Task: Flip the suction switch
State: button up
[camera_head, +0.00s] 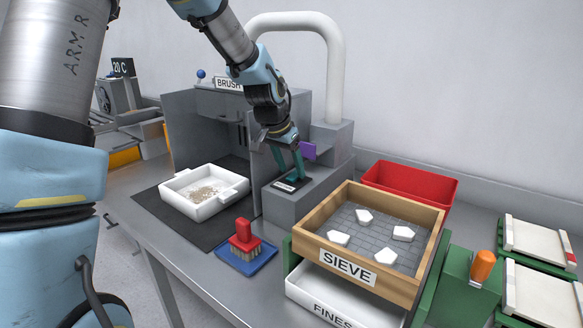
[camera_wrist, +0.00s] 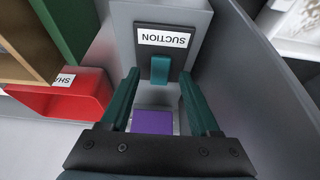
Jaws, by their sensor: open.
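The suction switch plate (camera_wrist: 184,62) is dark with a white "SUCTION" label (camera_wrist: 165,39), upside down in the wrist view. A short teal switch lever (camera_wrist: 160,70) stands out from it, between my fingertips in that view. My gripper (camera_wrist: 160,78) is open, with one teal finger on each side of the lever and visible gaps to both. In the head view, my gripper (camera_head: 290,177) is low over the switch plate (camera_head: 301,184) on a grey block. There the fingers partly hide the plate and I cannot make out the lever. Whether anything touches is unclear.
A purple piece (camera_wrist: 152,122) shows beyond my fingers' bases. A grey hood panel (camera_head: 226,130) stands left of my gripper, and a white pipe (camera_head: 334,70) rises behind. The wooden sieve (camera_head: 427,258) and red bin (camera_head: 410,181) are right; a white tray (camera_head: 193,209) is left.

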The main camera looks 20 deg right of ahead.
jog(key=shift+x, duration=0.75)
jog(key=shift+c, duration=0.4)
grip_shut()
